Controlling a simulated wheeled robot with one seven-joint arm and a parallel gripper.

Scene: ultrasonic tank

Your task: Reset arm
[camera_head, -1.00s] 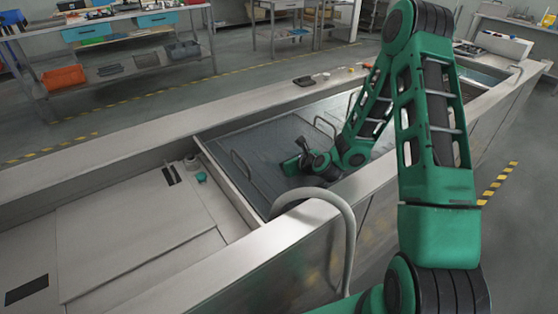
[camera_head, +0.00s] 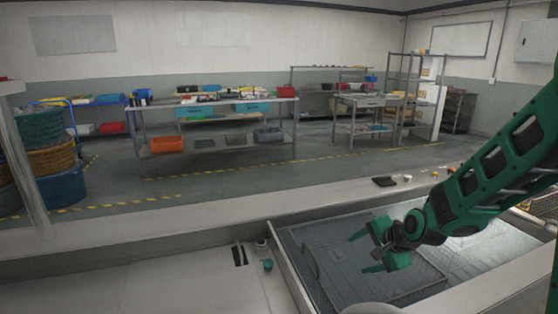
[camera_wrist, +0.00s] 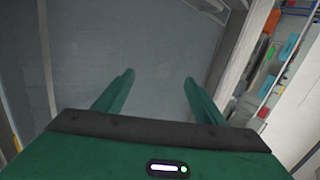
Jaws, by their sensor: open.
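My green arm reaches in from the right in the head view. My gripper (camera_head: 362,250) is above the sunken tank (camera_head: 318,240) with its grey lid or basket panel, its two fingers spread apart and empty. In the wrist view my gripper (camera_wrist: 158,85) also shows both green fingers apart, with only the flat grey tank surface (camera_wrist: 150,40) beyond them. Nothing is held. Whether the fingers touch anything cannot be told, but they appear clear of the surface.
A wire handle (camera_head: 310,262) stands at the tank's left side. A teal knob (camera_head: 268,265) sits on the counter (camera_head: 170,285). A dark flat item (camera_head: 384,181) and small pieces lie on the rear ledge. Shelves with an orange bin (camera_head: 168,145) stand farther back, across open floor.

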